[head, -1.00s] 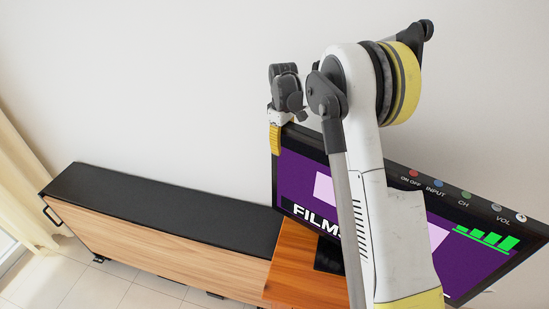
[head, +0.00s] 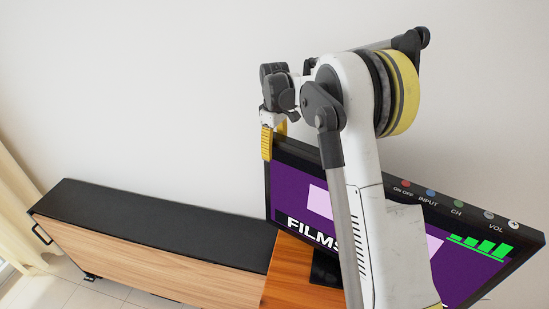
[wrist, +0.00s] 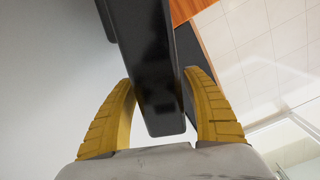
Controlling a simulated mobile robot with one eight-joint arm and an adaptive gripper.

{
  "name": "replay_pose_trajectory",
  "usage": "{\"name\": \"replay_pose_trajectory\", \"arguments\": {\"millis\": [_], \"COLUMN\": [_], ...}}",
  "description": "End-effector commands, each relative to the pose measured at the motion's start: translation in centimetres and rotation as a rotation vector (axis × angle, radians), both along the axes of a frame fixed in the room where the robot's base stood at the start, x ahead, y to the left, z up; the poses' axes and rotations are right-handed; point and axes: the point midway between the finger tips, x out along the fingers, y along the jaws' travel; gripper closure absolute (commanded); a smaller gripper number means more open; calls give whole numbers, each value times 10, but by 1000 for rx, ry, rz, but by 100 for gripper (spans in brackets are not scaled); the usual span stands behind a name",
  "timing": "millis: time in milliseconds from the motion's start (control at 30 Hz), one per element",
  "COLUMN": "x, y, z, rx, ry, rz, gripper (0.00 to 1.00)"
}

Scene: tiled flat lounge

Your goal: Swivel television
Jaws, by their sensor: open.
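The television (head: 455,185) stands on the wooden top of the cabinet, its screen lit purple with the word FILMS and green bars. My arm hides the middle of the screen. My gripper (head: 272,150) is at the television's left edge near its upper corner, one yellow finger in front of the frame and the other partly hidden behind. In the wrist view the television's dark edge (wrist: 152,75) lies between the two open yellow fingers of my gripper (wrist: 160,90). Contact with either finger cannot be told for sure.
A long low cabinet (head: 160,225) with a black top and wooden front runs left along the white wall (head: 130,90). A cream curtain (head: 25,215) hangs at the far left. Pale floor tiles (head: 60,290) show in front of the cabinet.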

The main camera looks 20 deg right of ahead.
Motion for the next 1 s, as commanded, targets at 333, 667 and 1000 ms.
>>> {"name": "replay_pose_trajectory", "arguments": {"millis": [333, 667, 1000], "x": [0, 0, -3], "y": [0, 0, 1], "z": [68, 79, 82], "rx": [0, -1, -1], "ry": [0, -1, -6], "rz": [-1, -1, -5], "gripper": [42, 42, 42]}}
